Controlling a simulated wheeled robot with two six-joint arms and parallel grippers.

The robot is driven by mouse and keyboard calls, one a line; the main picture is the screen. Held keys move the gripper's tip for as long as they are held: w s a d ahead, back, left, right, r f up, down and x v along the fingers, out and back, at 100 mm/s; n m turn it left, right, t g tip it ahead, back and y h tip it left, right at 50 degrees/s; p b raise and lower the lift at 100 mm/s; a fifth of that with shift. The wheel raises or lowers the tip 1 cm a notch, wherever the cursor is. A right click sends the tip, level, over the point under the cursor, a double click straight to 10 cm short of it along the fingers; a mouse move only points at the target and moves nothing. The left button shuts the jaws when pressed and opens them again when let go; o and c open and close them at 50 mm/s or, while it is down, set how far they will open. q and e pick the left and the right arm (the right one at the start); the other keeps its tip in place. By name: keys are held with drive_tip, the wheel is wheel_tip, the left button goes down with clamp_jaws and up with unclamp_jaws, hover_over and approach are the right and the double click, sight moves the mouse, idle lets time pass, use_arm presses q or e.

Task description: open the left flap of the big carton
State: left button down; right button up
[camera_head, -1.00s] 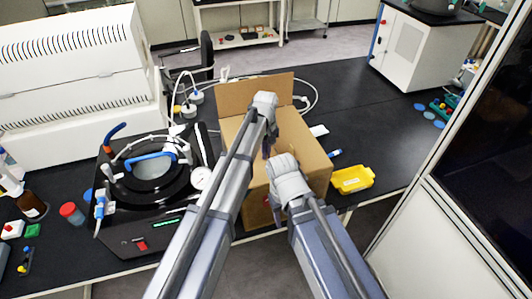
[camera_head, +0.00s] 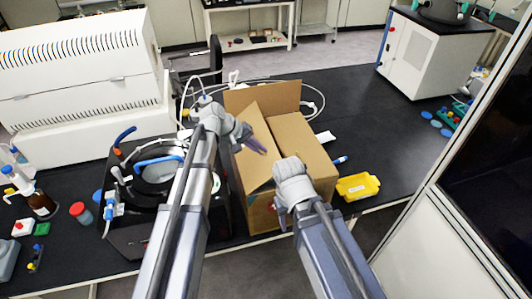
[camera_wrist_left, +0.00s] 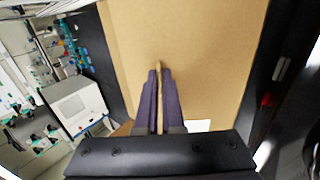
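The big carton (camera_head: 262,212) stands on the bench near its front edge. Its left flap (camera_head: 254,175) is tilted up; its right flap (camera_head: 306,148) lies about flat. My left gripper (camera_head: 258,147) is at the left flap, its dark fingers pointing right. In the left wrist view its fingers (camera_wrist_left: 159,98) are close together with a thin tan strip between them, which looks like the flap's edge. Cardboard fills the middle of that view. My right gripper (camera_head: 282,216) is at the carton's front side; its finger opening is not clear.
The carton's rear flap (camera_head: 265,94) stands up. A black round-topped apparatus (camera_head: 150,185) is close on the left. A yellow tray (camera_head: 358,186) lies to the right. The bench beyond that tray is mostly clear (camera_head: 390,135).

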use_arm(q)
drive_tip(key=s+a+r+t+h+b, duration=0.1)
drive_tip(key=s+a+t+h+b, duration=0.1)
drive_tip(key=a+h+b, duration=0.5)
drive_tip(key=shift+s+f+b+v, duration=0.3)
drive_tip(key=shift+b+v, duration=1)
drive_tip(key=shift+v, duration=0.7)
drive_tip(key=c, duration=1)
unclamp_jaws()
drive_tip(key=shift+r, duration=0.1)
